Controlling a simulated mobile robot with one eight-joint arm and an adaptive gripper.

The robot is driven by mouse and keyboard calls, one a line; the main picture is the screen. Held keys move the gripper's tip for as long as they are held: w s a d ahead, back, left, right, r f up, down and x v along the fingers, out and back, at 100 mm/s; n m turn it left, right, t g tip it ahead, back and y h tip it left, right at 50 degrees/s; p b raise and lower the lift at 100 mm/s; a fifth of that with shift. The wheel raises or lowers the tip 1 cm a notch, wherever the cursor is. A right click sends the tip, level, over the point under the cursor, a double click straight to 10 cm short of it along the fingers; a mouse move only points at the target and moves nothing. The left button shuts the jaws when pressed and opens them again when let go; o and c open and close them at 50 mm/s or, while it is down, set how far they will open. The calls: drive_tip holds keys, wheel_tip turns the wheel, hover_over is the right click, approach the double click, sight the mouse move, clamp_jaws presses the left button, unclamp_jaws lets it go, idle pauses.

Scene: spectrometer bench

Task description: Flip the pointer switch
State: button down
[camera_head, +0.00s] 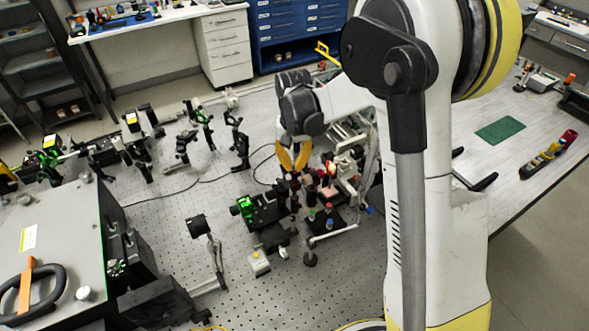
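My gripper (294,168) shows near the middle of the camera_head view, with yellow fingers pointing down from a dark wrist. It is above or behind a cluster of small optical parts on the perforated bench. Its fingertips overlap the dark posts there, so I cannot tell contact or how far apart the fingers are. No part can be surely made out as the pointer switch. Some of the cluster is hidden behind my arm.
A green-lit black device (246,208) stands left of the cluster. A mounted black optic (197,225) stands farther left. Several optic mounts stand at the back left. A large grey box (62,225) fills the front left. Bare bench (170,215) shows between them.

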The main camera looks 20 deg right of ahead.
drive_tip(key=shift+r+p, duration=2)
drive_tip(key=shift+r, duration=1.5)
